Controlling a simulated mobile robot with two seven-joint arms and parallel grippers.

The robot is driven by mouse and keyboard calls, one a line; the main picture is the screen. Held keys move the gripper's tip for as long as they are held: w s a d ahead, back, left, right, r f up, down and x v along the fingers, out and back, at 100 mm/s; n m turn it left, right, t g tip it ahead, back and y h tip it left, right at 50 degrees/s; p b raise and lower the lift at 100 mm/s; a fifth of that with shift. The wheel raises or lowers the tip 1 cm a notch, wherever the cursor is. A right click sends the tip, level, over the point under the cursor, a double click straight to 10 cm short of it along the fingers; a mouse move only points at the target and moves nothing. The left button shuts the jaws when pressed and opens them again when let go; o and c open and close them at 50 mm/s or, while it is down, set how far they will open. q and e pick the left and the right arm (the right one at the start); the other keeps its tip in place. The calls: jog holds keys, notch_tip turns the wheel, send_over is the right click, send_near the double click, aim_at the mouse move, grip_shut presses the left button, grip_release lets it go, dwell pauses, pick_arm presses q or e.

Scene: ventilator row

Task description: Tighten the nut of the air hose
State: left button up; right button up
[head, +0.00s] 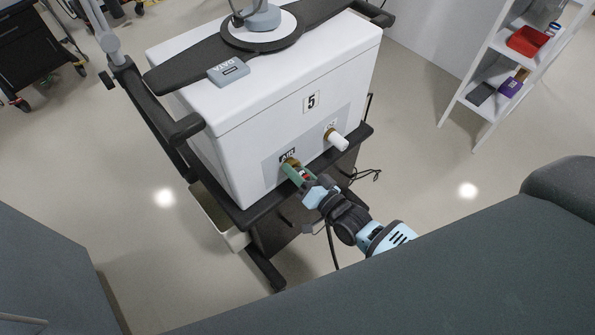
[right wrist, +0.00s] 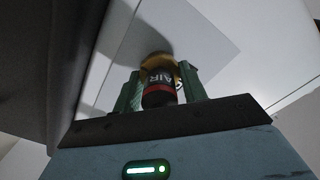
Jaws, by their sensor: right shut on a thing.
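The white ventilator (head: 290,90), marked 5, has the AIR port on its front face, with a brass-coloured nut (head: 288,161) against it. In the right wrist view the nut (right wrist: 158,60) sits around the end of the air hose (right wrist: 159,90), which is black with an AIR label and a red band. My right gripper (head: 296,172) has green fingers and is shut on the nut, one finger on each side. The fingers partly hide the nut, so I cannot tell how far it is threaded. My left gripper is not in view.
A white fitting (head: 337,140) sticks out of the neighbouring port to the right. A grey DATA box (head: 229,71) lies on top of the ventilator. A cream bin (head: 215,215) hangs at the cart's left side. A white shelf (head: 490,75) stands at the right, with clear floor before it.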

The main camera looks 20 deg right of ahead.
jog(key=m+b, duration=0.1)
jog(key=m, duration=0.2)
jog(key=shift+f, duration=0.1)
jog(key=shift+m+b, duration=0.45)
jog(key=shift+m, duration=1.15)
jog(key=o, duration=1)
jog(key=shift+v, duration=3.85)
